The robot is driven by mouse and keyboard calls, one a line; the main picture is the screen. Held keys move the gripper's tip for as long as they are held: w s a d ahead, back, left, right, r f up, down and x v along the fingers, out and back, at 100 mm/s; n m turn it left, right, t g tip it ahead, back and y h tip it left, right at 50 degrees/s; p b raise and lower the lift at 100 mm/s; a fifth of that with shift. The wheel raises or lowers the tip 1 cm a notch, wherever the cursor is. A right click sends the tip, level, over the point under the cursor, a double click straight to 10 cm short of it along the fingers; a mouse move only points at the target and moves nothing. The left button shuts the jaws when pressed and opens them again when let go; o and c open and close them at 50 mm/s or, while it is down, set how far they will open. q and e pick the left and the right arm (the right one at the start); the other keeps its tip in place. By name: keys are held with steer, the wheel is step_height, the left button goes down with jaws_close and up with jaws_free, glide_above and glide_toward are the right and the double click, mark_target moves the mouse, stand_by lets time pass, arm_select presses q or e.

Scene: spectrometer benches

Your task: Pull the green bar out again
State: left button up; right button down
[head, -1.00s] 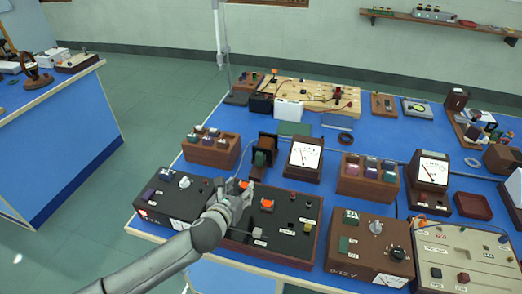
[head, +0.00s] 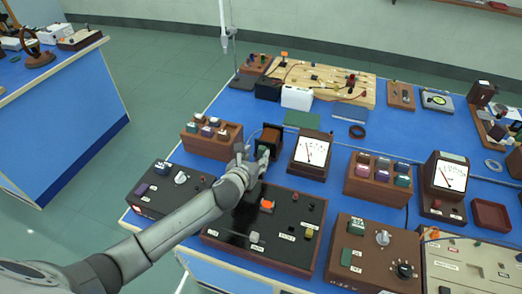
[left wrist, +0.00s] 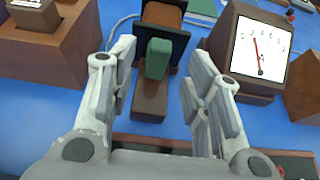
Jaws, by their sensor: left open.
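The green bar (left wrist: 157,58) stands in front of the dark upright frame of a brown wooden holder (left wrist: 150,98). In the head view the green bar (head: 263,152) shows just past my gripper's fingertips. My left gripper (head: 253,160) is open. In the left wrist view its two fingers (left wrist: 158,85) are spread on either side of the green bar and holder, with a gap on both sides. Whether the bar sits inside the frame's opening is hard to tell. My right gripper is not in view.
A meter (head: 310,155) stands close to the right of the holder. A wooden block with several plugs (head: 205,152) stands to the left. A black control panel (head: 285,240) lies below my left arm. A flat green plate (head: 302,119) lies behind.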

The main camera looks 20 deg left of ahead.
mark_target(261, 151)
arm_select(q)
steer(key=x, duration=0.4)
steer(key=shift+w, duration=0.1)
steer(key=shift+w+f, duration=0.25)
steer(key=shift+w, duration=0.3)
steer(key=shift+w+f, duration=0.1)
steer(key=shift+w, duration=0.1)
steer(key=c, duration=1)
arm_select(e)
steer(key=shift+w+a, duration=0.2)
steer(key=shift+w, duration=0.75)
arm_select(q)
steer(key=shift+s, duration=0.1)
